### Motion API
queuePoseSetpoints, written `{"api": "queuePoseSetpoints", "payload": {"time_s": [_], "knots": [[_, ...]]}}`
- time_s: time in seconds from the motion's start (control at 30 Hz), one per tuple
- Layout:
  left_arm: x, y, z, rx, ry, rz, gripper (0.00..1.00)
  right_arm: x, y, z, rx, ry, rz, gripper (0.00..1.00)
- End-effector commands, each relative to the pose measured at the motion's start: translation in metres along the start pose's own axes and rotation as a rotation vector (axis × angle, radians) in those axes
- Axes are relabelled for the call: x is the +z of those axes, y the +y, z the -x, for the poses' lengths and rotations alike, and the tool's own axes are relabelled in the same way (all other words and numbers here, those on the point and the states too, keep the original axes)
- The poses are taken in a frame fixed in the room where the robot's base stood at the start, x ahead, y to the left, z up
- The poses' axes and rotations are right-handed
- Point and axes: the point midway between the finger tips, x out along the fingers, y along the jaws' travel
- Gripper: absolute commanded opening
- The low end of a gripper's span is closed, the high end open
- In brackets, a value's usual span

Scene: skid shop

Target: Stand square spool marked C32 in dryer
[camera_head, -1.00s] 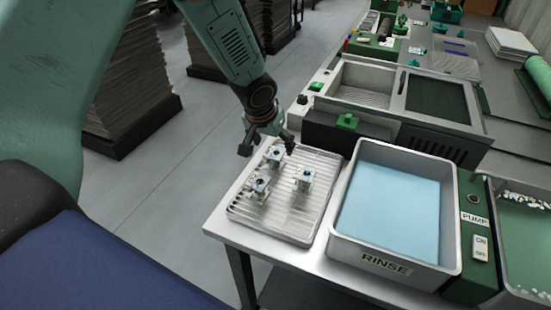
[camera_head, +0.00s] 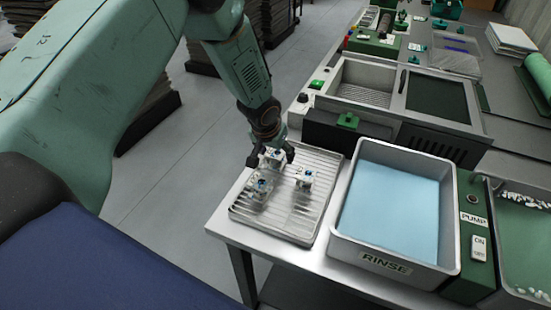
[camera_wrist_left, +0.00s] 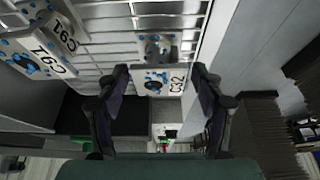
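The square spool marked C32 (camera_wrist_left: 152,84) is white with blue dots and stands on the ribbed metal tray (camera_head: 304,224). In the head view this spool (camera_head: 271,157) is the farthest of three on the tray, partly hidden by my gripper. My left gripper (camera_head: 271,160) is open, pointing down over it. In the left wrist view the two fingertips (camera_wrist_left: 160,76) are on either side of the spool, with small gaps showing. A compartment unit with a ribbed basin (camera_head: 362,84) stands behind; I cannot tell whether it is the dryer. My right gripper is not in view.
Two other spools (camera_head: 262,184) (camera_head: 304,178) stand close by on the tray; markings like C91 (camera_wrist_left: 60,32) show in the wrist view. The grey RINSE tub (camera_head: 344,238) with blue liquid is right of the tray.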

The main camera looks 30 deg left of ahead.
Motion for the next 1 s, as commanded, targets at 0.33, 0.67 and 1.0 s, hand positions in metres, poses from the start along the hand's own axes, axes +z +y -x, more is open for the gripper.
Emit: {"api": "queuePoseSetpoints", "payload": {"time_s": [0.33, 0.67, 1.0], "knots": [[0.0, 0.0, 0.0, 0.0, 0.0, 0.0, 0.34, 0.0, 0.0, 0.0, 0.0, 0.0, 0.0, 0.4], [0.001, 0.0, 0.0, 0.0, -0.002, 0.0, 0.07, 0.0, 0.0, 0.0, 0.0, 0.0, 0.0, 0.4], [-0.005, 0.0, 0.01, 0.0, 0.001, 0.002, 0.0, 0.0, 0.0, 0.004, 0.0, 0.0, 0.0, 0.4]]}}
